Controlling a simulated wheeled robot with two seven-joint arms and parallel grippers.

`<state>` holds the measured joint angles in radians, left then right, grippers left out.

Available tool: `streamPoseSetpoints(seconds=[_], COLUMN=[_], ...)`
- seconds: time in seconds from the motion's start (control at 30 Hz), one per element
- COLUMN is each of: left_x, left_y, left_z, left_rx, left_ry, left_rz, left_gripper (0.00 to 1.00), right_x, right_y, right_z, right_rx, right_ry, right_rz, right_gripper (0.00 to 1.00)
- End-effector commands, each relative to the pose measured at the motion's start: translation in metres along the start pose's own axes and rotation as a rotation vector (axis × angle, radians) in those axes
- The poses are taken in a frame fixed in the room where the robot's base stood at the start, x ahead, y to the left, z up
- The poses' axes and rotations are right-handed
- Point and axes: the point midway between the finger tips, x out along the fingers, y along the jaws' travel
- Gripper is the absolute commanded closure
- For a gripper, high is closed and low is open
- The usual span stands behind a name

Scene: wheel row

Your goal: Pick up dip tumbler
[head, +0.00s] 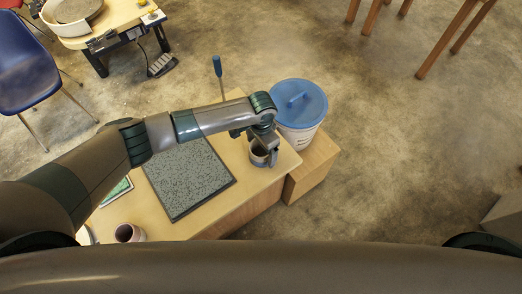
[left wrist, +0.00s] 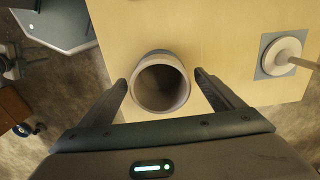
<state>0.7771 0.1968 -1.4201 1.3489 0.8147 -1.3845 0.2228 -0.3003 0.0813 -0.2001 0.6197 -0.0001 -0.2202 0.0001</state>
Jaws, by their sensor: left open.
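A grey tumbler (head: 257,157) stands upright near the right end of the wooden bench, partly hidden by my left gripper in the head view. The left wrist view looks down into its open mouth (left wrist: 161,84); it looks empty. My left gripper (head: 264,152) is open, with its fingers on either side of the tumbler. In the left wrist view the fingertips (left wrist: 160,82) show a gap on both sides, and I cannot see any contact. My right gripper is not in view.
A white bucket with a blue lid (head: 300,103) stands just right of the bench. A blue-handled tool (head: 218,70) stands upright behind the arm. A speckled grey board (head: 190,180) and a pinkish cup (head: 126,233) are on the bench (head: 235,195).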

Motion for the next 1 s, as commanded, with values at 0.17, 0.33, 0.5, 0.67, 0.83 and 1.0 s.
streamPoseSetpoints(seconds=[0.17, 0.33, 0.5, 0.67, 0.83, 1.0], left_x=[0.009, 0.0093, 0.0091, 0.009, 0.0089, 0.0085], left_y=[-0.0002, -0.0003, -0.0003, -0.0004, -0.0005, -0.0006], left_z=[0.0003, 0.0002, 0.0001, 0.0001, 0.0001, -0.0002], left_rx=[0.001, 0.001, 0.001, 0.001, 0.001, 0.001], left_ry=[0.0, 0.0, 0.001, 0.001, 0.001, 0.001], left_rz=[-0.001, -0.001, -0.001, -0.001, -0.001, -0.001], left_gripper=[0.13, 0.13, 0.13, 0.27, 0.63, 0.63], right_x=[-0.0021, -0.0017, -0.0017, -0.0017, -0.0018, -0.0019], right_y=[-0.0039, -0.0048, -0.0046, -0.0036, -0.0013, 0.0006], right_z=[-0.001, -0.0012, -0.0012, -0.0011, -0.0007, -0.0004], right_rx=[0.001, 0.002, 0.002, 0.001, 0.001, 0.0], right_ry=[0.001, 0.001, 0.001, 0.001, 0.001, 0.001], right_rz=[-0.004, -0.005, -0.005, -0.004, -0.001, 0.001], right_gripper=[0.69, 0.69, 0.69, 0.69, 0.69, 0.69])
